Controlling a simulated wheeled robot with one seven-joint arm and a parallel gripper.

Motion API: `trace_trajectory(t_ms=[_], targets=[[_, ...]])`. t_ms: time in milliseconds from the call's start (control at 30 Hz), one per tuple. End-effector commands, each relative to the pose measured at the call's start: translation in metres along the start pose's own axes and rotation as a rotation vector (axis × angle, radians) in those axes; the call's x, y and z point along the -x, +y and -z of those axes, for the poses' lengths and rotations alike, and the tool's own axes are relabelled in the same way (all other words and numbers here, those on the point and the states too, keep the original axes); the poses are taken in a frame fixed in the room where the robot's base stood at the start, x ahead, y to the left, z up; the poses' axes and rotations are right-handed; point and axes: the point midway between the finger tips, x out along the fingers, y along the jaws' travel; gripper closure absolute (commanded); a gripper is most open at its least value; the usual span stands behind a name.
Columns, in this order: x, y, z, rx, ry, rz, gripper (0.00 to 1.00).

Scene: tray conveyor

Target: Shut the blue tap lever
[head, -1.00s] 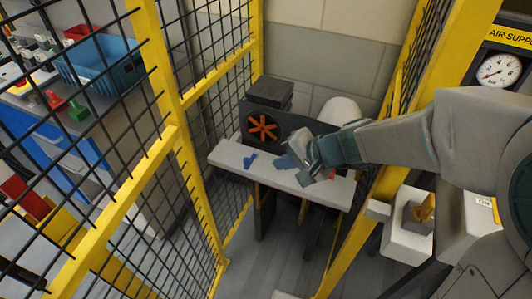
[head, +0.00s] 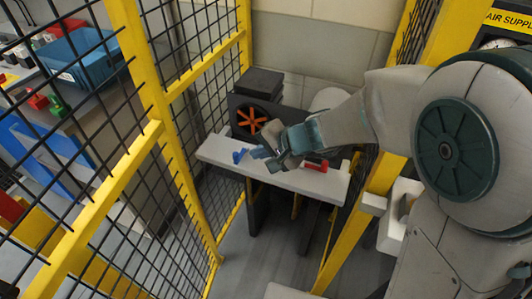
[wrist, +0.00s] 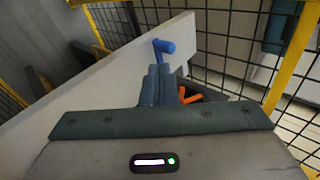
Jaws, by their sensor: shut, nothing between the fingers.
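The blue tap lever (head: 239,155) stands on the pale board in front of the machine, near the board's left part. In the wrist view the blue lever (wrist: 163,46) shows as a round-headed peg with a short stem, just beyond my fingertips. My gripper (head: 259,153) is shut and empty, just right of the lever in the head view. In the wrist view my gripper (wrist: 159,68) has its two fingers together, pointing at the lever. I cannot tell whether the tips touch it.
The pale board (head: 215,150) also holds a red lever (head: 316,165) to the right of my gripper. An orange fan wheel (head: 252,120) sits in the dark machine behind. Yellow-framed mesh fences (head: 155,110) stand on both sides. A blue crate (head: 85,58) lies beyond the left fence.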

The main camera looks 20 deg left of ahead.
Motion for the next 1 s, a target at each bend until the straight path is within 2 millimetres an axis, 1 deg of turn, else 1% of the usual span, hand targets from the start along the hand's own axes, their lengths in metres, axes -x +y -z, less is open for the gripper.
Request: trace_trajectory(t_ms=[33, 100, 200, 300, 433, 767, 1000], targets=[[-0.013, 0.003, -0.001, 0.002, -0.003, -0.002, 1.0], [-0.025, 0.003, -0.001, 0.002, -0.003, -0.001, 1.0], [-0.038, 0.001, -0.001, 0.001, -0.003, -0.001, 1.0], [-0.046, 0.001, -0.001, 0.002, -0.002, -0.001, 1.0], [-0.05, 0.0, -0.001, 0.002, -0.001, 0.001, 1.0], [-0.05, 0.0, -0.001, 0.001, -0.001, 0.001, 1.0], [-0.054, -0.001, -0.001, -0.026, 0.028, 0.0, 1.0]])
